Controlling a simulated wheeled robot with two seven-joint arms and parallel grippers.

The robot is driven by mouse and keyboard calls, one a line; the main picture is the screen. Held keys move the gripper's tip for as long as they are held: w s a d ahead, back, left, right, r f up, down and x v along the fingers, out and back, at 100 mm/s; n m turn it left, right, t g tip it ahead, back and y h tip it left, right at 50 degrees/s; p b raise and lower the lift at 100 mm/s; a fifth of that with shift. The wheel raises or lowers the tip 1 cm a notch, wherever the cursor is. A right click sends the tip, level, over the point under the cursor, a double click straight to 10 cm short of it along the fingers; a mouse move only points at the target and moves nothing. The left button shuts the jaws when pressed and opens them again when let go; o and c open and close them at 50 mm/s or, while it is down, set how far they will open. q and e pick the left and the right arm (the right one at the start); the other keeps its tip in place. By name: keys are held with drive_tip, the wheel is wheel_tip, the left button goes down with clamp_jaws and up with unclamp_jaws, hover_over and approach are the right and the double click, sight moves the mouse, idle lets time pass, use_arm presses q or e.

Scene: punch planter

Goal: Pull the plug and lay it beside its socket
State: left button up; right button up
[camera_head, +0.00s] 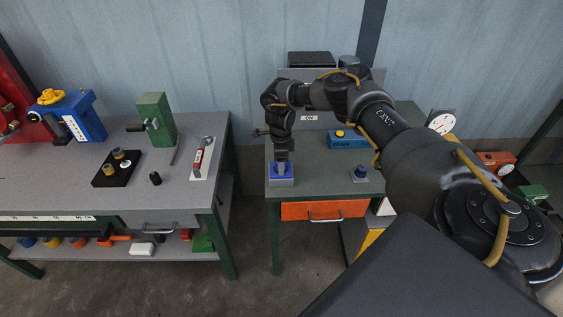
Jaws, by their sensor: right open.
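The fingers are open and reach the blue top. They hide the middle of it, so I cannot tell whether a plug sits between them. A small dark round piece on a blue base (360,173) stands apart to the right, near the front edge. I cannot tell for certain which piece is the plug or the socket. My left gripper is not in view.
A blue box with a yellow button (347,139) stands at the back of the small table. The tabletop between the two front pieces is clear. An orange drawer (325,210) is below. A grey workbench (190,189) stands left, across a gap.

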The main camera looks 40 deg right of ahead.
drive_tip(key=shift+c, duration=0.5)
clamp_jaws()
drive_tip(key=shift+r, duration=0.1)
drive_tip(key=shift+r, duration=0.1)
drive_tip(key=shift+r+p, duration=2.3)
drive_tip(key=shift+r, duration=0.55)
